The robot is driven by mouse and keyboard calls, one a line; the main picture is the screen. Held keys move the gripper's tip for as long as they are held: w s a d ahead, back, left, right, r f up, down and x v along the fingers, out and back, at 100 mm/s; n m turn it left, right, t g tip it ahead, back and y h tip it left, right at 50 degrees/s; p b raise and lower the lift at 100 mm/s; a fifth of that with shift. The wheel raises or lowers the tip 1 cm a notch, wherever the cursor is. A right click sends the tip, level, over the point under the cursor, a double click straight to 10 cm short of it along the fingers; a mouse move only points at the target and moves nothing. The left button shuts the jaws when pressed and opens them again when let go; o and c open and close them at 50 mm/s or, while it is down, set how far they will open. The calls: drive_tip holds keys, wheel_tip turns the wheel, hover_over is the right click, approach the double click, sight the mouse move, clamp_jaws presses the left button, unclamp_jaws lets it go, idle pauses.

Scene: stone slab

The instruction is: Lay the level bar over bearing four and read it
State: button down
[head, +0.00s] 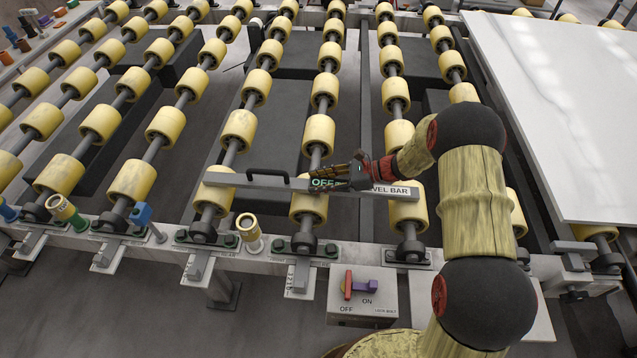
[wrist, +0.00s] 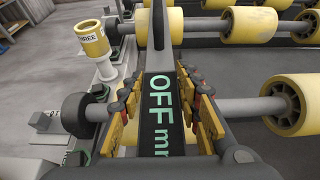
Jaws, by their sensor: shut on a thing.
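The grey level bar (head: 235,181) has a black handle on its left part and a "LEVEL BAR" label at its right end. It lies crosswise over the front rollers. I cannot tell if it touches them. My gripper (head: 352,177) is shut on its middle, beside a display reading "OFF". In the wrist view the bar (wrist: 160,95) runs between both fingers, with "OFF mm" on its dark face. Dark bearings line the front rail, one (head: 304,244) below the bar and another (head: 410,251) to its right. No legible label here marks bearing four.
A yellow fitting (wrist: 92,40) in the wrist view reads "THREE". A box with a red and purple switch (head: 358,286), marked ON and OFF, stands in front of the rail. A white slab (head: 570,110) covers the right rollers. Colored pegs (head: 62,210) stand along the rail's left.

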drive_tip(key=c, duration=1.7)
unclamp_jaws()
drive_tip(key=shift+f, duration=0.2)
drive_tip(key=shift+c, duration=0.2)
drive_tip(key=o, duration=0.4)
drive_tip(key=shift+c, duration=0.2)
drive_tip(key=shift+o, duration=0.6)
drive_tip(key=shift+r, duration=0.1)
